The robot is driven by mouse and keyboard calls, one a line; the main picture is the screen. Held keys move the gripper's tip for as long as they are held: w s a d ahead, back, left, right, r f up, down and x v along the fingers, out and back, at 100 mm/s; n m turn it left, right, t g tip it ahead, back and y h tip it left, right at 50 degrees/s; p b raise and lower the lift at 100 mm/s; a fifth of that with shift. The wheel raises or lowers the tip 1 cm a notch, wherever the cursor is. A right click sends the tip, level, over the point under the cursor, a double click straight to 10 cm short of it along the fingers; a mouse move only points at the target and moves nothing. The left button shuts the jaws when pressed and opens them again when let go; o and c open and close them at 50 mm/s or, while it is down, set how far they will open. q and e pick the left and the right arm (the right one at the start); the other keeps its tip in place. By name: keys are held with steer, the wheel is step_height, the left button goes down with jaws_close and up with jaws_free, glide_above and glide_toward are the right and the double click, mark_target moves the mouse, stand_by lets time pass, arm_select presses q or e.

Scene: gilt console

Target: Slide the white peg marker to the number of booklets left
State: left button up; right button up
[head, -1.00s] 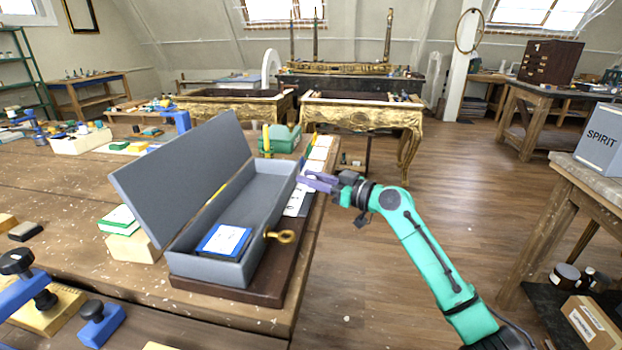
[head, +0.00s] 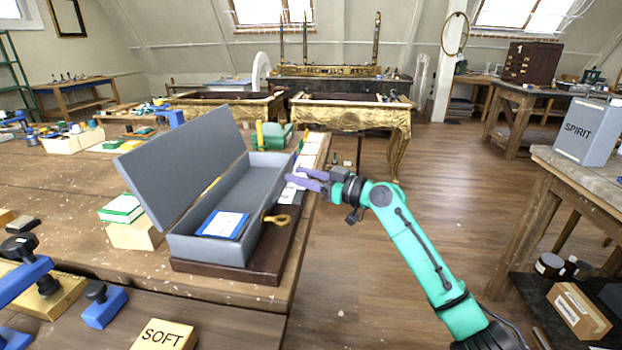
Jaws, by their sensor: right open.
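A long grey box (head: 205,252) stands open on a dark brown base (head: 262,262), its lid (head: 180,165) tilted back to the left. A blue booklet with a white label (head: 222,225) lies inside at the near end. I cannot tell whether others lie under it. A brass key-like handle (head: 278,220) sticks out at the box's right side. White cards or a strip (head: 312,150) lie along the table edge behind my right gripper. I cannot make out the white peg marker. My right gripper (head: 298,178), with purple fingers, is open beside the box's far right side. My left gripper is out of view.
A green-and-white booklet stack (head: 122,208) sits on a wooden block (head: 135,235) left of the box. A block marked SOFT (head: 165,335) and blue black-knobbed tools (head: 105,308) are in front. The floor right of the table is open up to a side bench (head: 590,165).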

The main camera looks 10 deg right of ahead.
steer(key=shift+s+d+f, duration=0.2)
steer(key=shift+d, duration=0.15)
steer(key=b+v, duration=0.4)
steer(key=v, duration=0.9)
steer(key=shift+s+r, duration=0.3)
steer(key=shift+s, duration=0.1)
steer(key=shift+d, duration=0.15)
